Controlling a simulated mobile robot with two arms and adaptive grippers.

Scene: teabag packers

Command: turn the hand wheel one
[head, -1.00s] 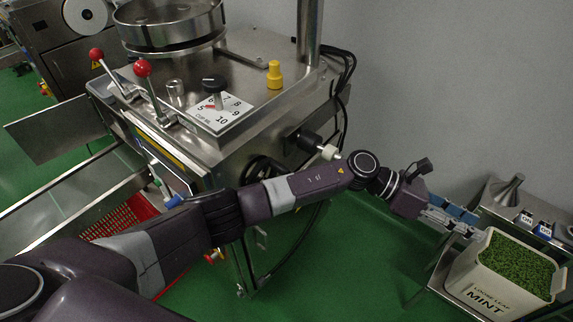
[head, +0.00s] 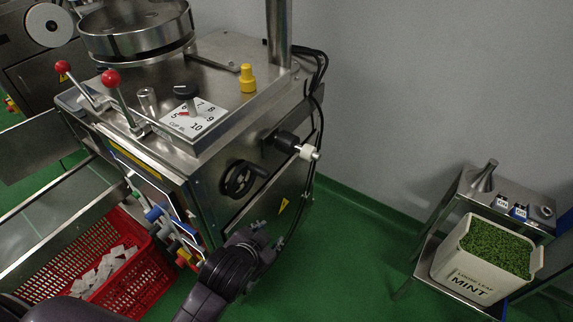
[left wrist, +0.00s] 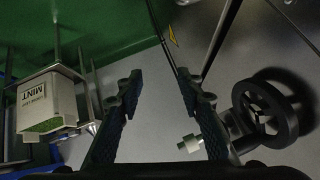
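The hand wheel (head: 240,179) is a dark round wheel on the right side panel of the steel machine. It also shows at the right of the left wrist view (left wrist: 291,115). My left gripper (left wrist: 158,100) is open, with nothing between its two dark fingers. The wheel lies to the right of the right-hand finger, apart from the gap between them. In the head view my left arm comes up from the bottom; its dark joint is below the wheel, and I cannot make out the fingertips there. My right gripper is not in view.
A black knob with a white end (head: 295,147) sticks out right of the wheel. Red-tipped levers (head: 111,78) and a dial plate (head: 190,118) are on top. A red crate (head: 150,279) stands lower left; a mint tub (head: 465,277) sits on a stand at right. Green floor between is clear.

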